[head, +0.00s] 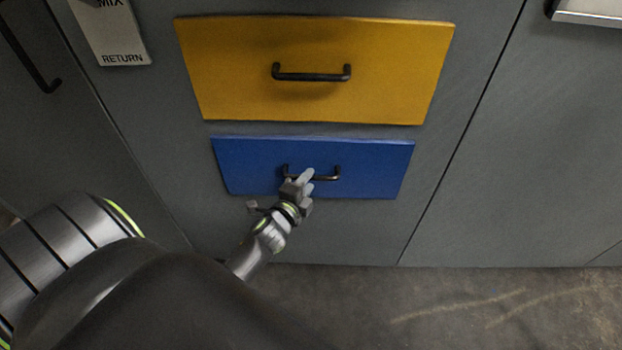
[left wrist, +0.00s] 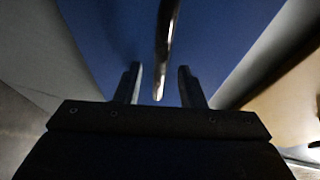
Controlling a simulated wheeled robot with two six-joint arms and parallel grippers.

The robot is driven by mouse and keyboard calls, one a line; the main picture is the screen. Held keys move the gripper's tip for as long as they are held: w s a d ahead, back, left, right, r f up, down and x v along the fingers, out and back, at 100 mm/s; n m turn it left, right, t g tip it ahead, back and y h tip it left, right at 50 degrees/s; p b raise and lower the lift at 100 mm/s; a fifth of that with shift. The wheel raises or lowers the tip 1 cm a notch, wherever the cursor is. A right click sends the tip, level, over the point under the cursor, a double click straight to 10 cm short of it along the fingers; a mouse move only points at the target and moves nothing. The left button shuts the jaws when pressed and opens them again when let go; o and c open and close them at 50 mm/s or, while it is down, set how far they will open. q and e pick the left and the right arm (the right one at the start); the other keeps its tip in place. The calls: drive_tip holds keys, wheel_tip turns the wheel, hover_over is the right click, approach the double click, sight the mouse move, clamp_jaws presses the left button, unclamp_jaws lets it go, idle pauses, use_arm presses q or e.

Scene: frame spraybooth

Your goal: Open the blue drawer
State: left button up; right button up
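The blue drawer (head: 248,165) is the lower of two drawers in a grey cabinet front and looks closed. Its dark bar handle (head: 330,176) runs across the middle. My left gripper (head: 303,178) is at the left half of this handle and hides part of it. In the left wrist view the blue front (left wrist: 110,35) fills the back. The handle (left wrist: 165,40) points down between the two fingers of my left gripper (left wrist: 159,75), which stand apart with gaps on both sides of the bar. My right gripper is not in view.
A yellow drawer (head: 230,70) with its own dark handle (head: 312,75) sits directly above. A sign reading RETURN (head: 115,40) hangs at the upper left. Another dark handle (head: 30,60) is at the far left. Bare concrete floor (head: 450,305) lies below.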

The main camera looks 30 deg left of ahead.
use_arm(q)
drive_tip(key=shift+x, duration=1.35)
drive_tip(key=shift+c, duration=0.2)
clamp_jaws()
